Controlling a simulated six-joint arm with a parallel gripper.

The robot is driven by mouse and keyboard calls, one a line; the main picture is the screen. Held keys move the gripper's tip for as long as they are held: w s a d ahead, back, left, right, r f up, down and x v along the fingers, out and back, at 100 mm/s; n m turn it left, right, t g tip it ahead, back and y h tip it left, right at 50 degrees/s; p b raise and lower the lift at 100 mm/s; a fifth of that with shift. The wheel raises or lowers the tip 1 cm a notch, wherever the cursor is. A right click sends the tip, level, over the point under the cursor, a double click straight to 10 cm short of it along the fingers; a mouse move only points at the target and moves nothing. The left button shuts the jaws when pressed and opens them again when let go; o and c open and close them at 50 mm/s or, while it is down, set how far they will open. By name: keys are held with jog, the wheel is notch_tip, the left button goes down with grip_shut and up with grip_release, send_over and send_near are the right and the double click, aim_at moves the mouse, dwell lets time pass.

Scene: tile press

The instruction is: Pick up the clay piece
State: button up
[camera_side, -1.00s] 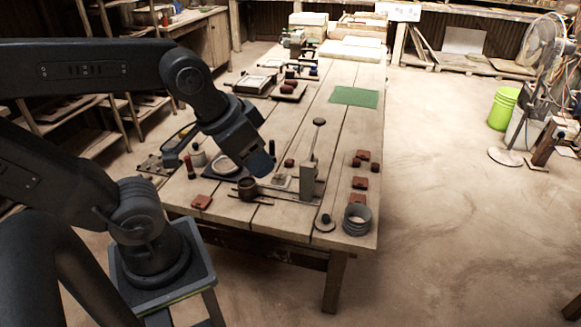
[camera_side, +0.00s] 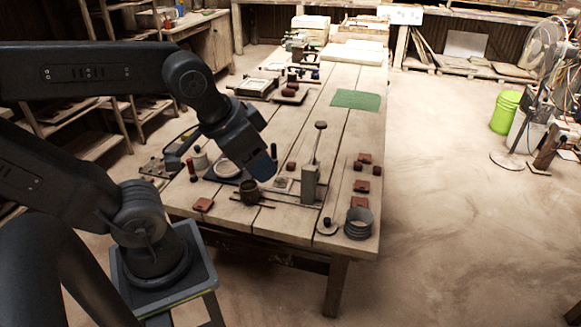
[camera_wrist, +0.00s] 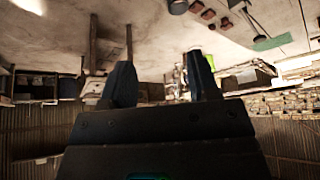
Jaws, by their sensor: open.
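A small reddish-brown lump (camera_side: 291,167), possibly the clay piece, lies on the wooden table beside the press (camera_side: 310,186), which has a grey post and a raised lever. Several flat reddish pieces (camera_side: 362,187) lie at the table's right side, and one reddish tile (camera_side: 203,204) lies at the front left. I cannot tell for sure which is the clay piece. My gripper (camera_side: 270,160) hangs above the table, left of the small lump and apart from it. In the wrist view my gripper (camera_wrist: 160,75) has its fingers wide apart with nothing between them.
A dark cup (camera_side: 249,191), a grey ringed cylinder (camera_side: 358,223) and a round plate with a knob (camera_side: 327,227) stand near the front edge. A white dish (camera_side: 228,168) lies left of my gripper. A green mat (camera_side: 356,99) lies farther back, with clear table before it.

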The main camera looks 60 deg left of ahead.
jog(key=shift+o, duration=0.8)
jog(key=w+a+n+y, duration=0.1)
jog(key=w+a, duration=0.3)
jog(key=w, duration=0.2)
jog(key=w+a+n, duration=0.2)
jog(key=w+a, duration=0.1)
jog(key=w, duration=0.3)
jog(key=n+g+y, duration=0.2)
jog(key=n, duration=0.4)
send_over(291, 165)
jog(key=s+d, duration=0.2)
notch_tip(291, 165, down, 31)
jog(key=shift+d+f, duration=0.1)
jog(key=shift+f, duration=0.1)
jog(key=shift+x, duration=2.9)
jog(key=shift+s, duration=0.15)
